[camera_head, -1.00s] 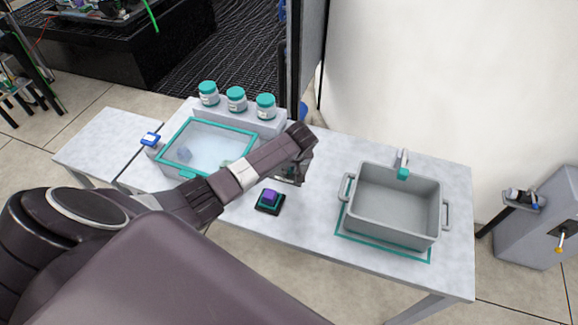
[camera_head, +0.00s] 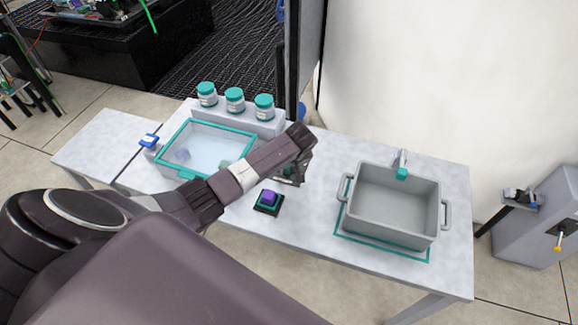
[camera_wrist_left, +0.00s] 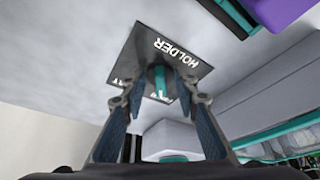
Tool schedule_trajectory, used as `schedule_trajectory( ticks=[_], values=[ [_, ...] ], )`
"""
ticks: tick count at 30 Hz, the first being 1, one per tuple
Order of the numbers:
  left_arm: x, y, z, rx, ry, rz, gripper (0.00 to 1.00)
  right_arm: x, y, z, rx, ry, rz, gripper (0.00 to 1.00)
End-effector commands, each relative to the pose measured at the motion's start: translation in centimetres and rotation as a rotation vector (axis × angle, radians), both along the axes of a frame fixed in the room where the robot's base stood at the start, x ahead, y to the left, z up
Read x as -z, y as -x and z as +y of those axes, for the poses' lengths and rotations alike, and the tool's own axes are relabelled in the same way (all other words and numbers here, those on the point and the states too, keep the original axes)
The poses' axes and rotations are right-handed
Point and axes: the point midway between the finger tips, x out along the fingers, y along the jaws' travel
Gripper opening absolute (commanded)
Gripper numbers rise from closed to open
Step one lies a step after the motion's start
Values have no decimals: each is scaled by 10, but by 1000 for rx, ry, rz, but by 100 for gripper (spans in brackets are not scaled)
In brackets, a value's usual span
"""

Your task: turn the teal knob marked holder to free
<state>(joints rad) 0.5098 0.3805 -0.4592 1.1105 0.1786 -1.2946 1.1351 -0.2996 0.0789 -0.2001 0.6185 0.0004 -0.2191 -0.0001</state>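The teal knob (camera_wrist_left: 159,84) sits on a dark square plate (camera_wrist_left: 140,48) marked HOLDER in the left wrist view. Other white lettering on the plate is partly hidden. My left gripper (camera_wrist_left: 159,90) has its two fingers apart, one on each side of the knob. A gap shows on the left side; I cannot tell whether the right fingertip touches. In the head view my left gripper (camera_head: 291,172) is low over the table, partly behind my own arm, and the knob is hidden there. My right gripper is not in view.
A teal-rimmed clear tote (camera_head: 212,124) and several teal-lidded jars (camera_head: 235,100) are to the left. A grey handled bin (camera_head: 392,222) stands to the right on the table (camera_head: 455,263).

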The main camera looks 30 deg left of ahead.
Motion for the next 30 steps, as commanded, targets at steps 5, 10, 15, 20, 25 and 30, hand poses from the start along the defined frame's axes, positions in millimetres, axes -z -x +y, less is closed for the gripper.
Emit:
schedule_trajectory(
  ticks=[5,10,15,20,25,30],
  values=[
    [-11,2,-4,1,0,-2,28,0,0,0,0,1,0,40],
    [-35,8,-11,2,1,-4,28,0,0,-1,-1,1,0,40],
    [-64,16,-20,2,1,-4,28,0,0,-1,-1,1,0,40],
    [-88,23,-28,0,1,-4,28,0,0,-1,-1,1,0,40],
    [-105,28,-33,-1,1,-1,28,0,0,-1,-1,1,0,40],
    [-110,30,-35,0,-1,1,28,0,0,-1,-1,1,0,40]
  ],
)
